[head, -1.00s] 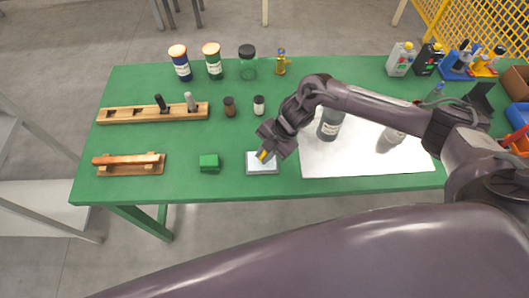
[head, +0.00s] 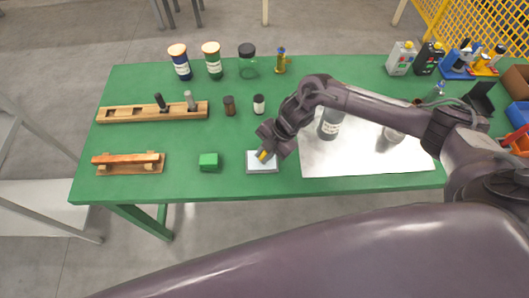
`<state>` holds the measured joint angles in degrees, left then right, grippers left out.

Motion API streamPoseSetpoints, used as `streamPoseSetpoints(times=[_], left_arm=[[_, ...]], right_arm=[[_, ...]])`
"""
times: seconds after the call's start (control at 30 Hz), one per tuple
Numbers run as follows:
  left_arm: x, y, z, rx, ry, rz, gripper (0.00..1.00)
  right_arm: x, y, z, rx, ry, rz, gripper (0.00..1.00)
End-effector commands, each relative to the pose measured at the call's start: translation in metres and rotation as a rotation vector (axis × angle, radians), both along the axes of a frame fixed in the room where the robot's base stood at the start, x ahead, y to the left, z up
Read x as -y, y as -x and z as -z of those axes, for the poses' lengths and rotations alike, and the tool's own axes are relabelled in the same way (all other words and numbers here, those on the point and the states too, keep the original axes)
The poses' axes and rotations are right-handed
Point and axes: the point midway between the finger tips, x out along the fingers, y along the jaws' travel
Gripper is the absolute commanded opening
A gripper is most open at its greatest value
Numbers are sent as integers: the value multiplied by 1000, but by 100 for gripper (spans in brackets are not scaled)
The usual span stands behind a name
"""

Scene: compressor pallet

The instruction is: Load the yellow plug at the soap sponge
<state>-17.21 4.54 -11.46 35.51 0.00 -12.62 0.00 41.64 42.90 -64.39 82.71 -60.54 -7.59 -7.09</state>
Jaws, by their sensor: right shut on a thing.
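My right gripper (head: 265,153) is over the front middle of the green table and is shut on the yellow plug (head: 262,155), of which only a small yellow part shows. Directly below is a pale, flat pad in a shallow grey tray (head: 262,168), which looks like the soap sponge. The plug overlaps the pad's upper part in the head view; I cannot tell whether they touch. My left gripper is not in view.
A green block (head: 209,161) sits left of the tray, and a wooden stand with a copper-coloured bar (head: 128,162) is further left. A pale sheet (head: 365,155) lies to the right under my arm.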

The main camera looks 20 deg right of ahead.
Motion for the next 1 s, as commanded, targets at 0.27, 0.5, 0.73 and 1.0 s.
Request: streamPoseSetpoints(times=[0.27, 0.5, 0.73, 1.0], left_arm=[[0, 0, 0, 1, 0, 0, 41], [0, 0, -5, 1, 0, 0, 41], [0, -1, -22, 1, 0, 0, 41], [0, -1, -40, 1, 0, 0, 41]], right_arm=[[0, 2, 2, -4, 2, -1, 0], [1, 2, -4, -4, 2, -1, 0], [1, 1, -23, -3, 1, 0, 0], [0, 1, -46, -2, 1, 0, 0]])
